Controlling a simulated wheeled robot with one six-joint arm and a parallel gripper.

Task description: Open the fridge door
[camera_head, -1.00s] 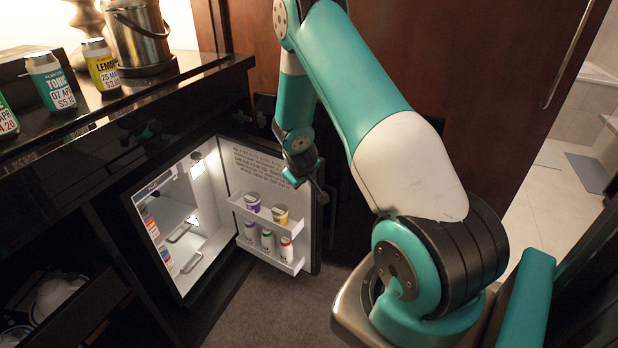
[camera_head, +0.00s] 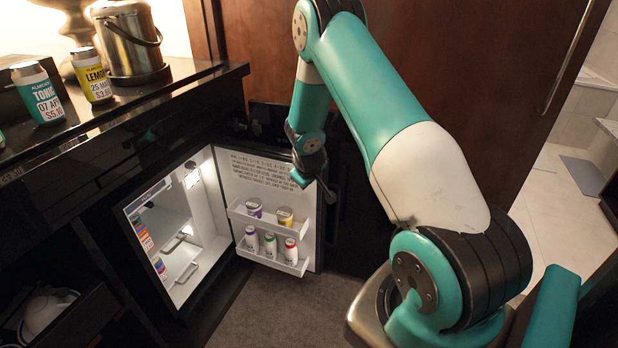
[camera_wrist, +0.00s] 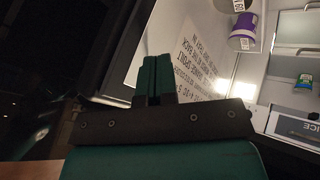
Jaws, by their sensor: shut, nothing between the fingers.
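The fridge door (camera_head: 237,188) stands wide open in the head view, its inner face with shelves turned toward me. The lit fridge interior (camera_head: 205,198) shows to its left. My gripper (camera_head: 300,180) is at the upper part of the door, near its free edge; I cannot tell whether it touches. In the wrist view my gripper (camera_wrist: 154,62) has its green fingers together, with nothing between them. The printed inner face of the door (camera_wrist: 190,58) lies right beyond the fingers there.
Door shelves hold cups and small bottles (camera_head: 270,246). The black counter (camera_head: 110,112) above carries cans (camera_head: 92,77) and a metal ice bucket (camera_head: 130,42). A wooden panel (camera_head: 440,80) stands behind my arm. Carpet (camera_head: 262,305) in front of the door is clear.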

